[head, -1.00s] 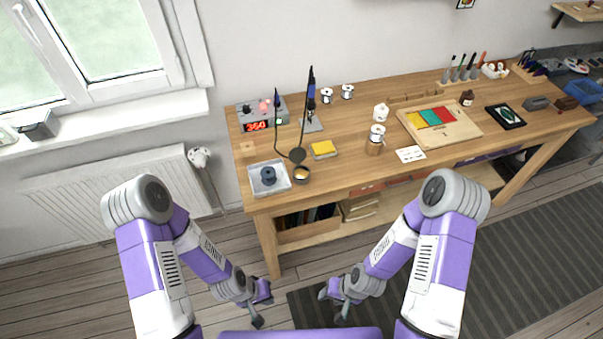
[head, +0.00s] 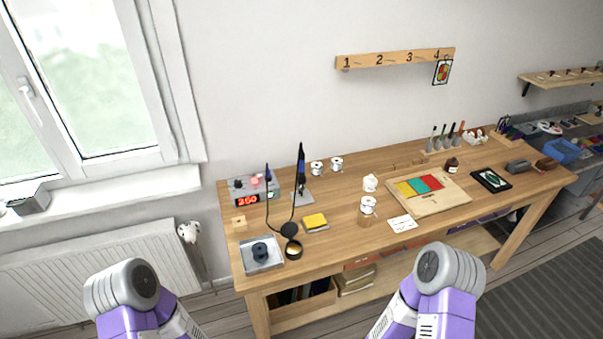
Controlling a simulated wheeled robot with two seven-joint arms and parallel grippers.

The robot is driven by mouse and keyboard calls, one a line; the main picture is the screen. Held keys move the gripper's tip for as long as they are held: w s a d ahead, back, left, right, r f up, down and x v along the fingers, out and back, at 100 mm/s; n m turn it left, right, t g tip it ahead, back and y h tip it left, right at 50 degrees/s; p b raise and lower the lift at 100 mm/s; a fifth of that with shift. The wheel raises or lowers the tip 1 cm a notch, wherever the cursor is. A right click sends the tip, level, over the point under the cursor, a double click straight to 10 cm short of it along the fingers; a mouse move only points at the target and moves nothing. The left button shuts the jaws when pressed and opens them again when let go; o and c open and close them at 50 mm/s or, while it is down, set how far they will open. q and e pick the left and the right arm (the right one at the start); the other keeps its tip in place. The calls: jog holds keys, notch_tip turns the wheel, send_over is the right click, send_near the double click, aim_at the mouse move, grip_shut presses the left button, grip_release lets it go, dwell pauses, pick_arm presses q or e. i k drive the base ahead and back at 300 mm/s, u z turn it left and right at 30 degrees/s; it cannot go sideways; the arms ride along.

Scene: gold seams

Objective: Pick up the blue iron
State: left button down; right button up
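The blue iron (head: 301,160) looks like a soldering iron with a dark blue handle. It stands upright in a small grey stand at the back left of the workbench (head: 340,222), beside the grey station with a red number display (head: 247,200). A thin black cable hangs in a loop in front of it, down to a round black piece (head: 289,230). A second slim dark blue upright piece (head: 267,173) shows at the station's right side; I cannot tell what it is. Both my grippers are below the picture's edge; only upper parts of my arms show.
A grey tray with a dark spool (head: 262,254), a small round dark pot (head: 293,249) and a yellow sponge (head: 315,221) lie in front of the iron. White-topped spools (head: 336,164) stand right of it. A wooden board with coloured panels (head: 428,195) lies farther right.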

aim_at(302, 176)
jog(key=z, duration=1.7)
jog(key=i, duration=1.4)
jog(key=u, duration=3.1)
